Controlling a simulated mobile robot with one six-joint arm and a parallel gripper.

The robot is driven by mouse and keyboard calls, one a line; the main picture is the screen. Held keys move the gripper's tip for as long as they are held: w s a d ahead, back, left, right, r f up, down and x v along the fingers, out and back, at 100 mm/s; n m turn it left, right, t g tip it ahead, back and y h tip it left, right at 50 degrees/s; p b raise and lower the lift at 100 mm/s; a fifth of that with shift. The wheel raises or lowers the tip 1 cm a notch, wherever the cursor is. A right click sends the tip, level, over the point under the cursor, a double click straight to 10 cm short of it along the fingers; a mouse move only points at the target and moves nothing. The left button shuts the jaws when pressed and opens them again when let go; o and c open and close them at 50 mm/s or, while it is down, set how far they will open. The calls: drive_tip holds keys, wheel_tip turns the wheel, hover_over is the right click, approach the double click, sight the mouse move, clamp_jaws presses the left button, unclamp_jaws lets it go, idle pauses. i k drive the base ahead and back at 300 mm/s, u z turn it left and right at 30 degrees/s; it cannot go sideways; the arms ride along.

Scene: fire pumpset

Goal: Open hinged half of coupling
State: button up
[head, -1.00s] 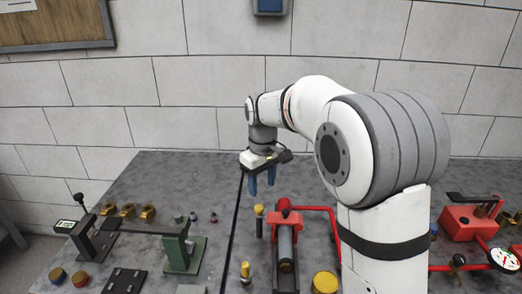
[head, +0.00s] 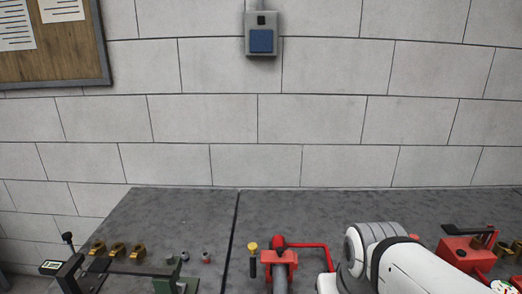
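A red clamp-like bracket (head: 280,257) stands on the table near the bottom middle. A grey cylinder (head: 280,282) runs from it toward me and is cut off by the frame's lower edge. I cannot make out for sure which part is the coupling or its hinged half. My gripper is not in view. Only upper links of my arm show at the bottom right, low over the table and to the right of the red bracket.
A grey table (head: 200,215) fills the bottom. A black post with a yellow top (head: 252,249) stands left of the bracket; a red pipe (head: 316,245) runs right. Brass rings (head: 118,249) sit left, a red pump unit (head: 466,252) right. The table's back strip is clear.

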sight(279, 256)
drive_tip(key=z, duration=0.1)
drive_tip(key=k, duration=1.05)
drive_tip(key=u, duration=0.6)
drive_tip(key=i, duration=1.3)
drive_tip(key=z, duration=0.55)
